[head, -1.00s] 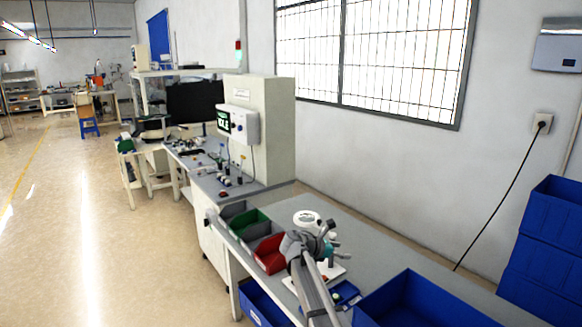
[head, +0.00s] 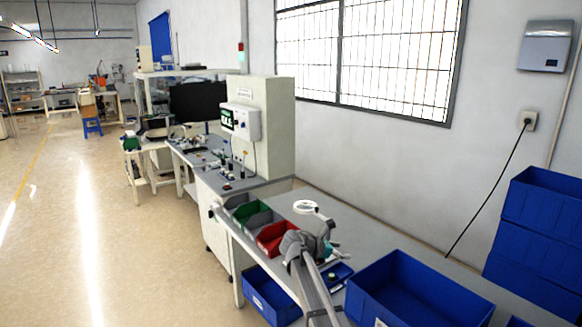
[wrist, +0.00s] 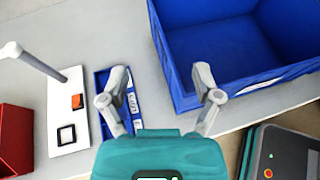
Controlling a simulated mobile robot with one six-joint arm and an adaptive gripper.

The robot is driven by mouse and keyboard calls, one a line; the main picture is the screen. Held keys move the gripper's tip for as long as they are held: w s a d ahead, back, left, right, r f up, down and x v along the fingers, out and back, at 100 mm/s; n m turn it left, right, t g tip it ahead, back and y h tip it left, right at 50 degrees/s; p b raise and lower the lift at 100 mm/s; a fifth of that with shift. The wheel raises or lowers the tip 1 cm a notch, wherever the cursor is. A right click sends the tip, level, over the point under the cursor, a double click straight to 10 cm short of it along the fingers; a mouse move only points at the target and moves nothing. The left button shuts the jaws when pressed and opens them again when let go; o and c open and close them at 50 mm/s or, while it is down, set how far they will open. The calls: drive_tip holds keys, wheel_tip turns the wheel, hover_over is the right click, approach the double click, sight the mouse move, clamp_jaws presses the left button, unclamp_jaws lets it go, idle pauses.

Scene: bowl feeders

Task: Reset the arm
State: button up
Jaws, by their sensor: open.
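My gripper (wrist: 160,98) shows in the wrist view with its two grey fingers spread apart and nothing between them. It hangs above the front edge of the grey worktable (wrist: 195,123). A small blue tray (wrist: 103,78) with small parts in it lies behind the left finger. A large blue bin (wrist: 180,65) stands beyond the right finger.
Red (head: 275,238) and green (head: 250,215) bins line the table's front left edge. A large blue bin (head: 375,268) stands at the right of my arm. Blue crates (head: 540,235) are stacked against the wall.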

drive_tip(key=s+f+m+g+y, duration=0.1)
drive_tip(key=s+f+m+y, duration=0.3)
drive_tip(key=s+m, duration=0.4)
drive_tip(key=s+f+m+g+y, duration=0.2)
drive_tip(key=s+f+m+y, duration=0.2)
drive_tip(key=s+m, duration=0.45)
drive_tip(key=s+f+m+g+y, duration=0.1)
drive_tip(key=s+f+m+y, duration=0.4)
drive_tip(key=s, duration=0.6)
wheel_tip(320, 180, down, 21)
drive_tip(key=s+b, duration=0.2)
drive_tip(key=b, duration=2)
wheel_tip(320, 180, up, 25)
drive_tip(key=p, duration=2.4)
drive_tip(key=shift+s+d+m+g, duration=0.15)
drive_tip(key=shift+s+m+g, duration=0.05)
drive_tip(key=shift+m+g, duration=0.2)
drive_tip(key=shift+f, duration=0.1)
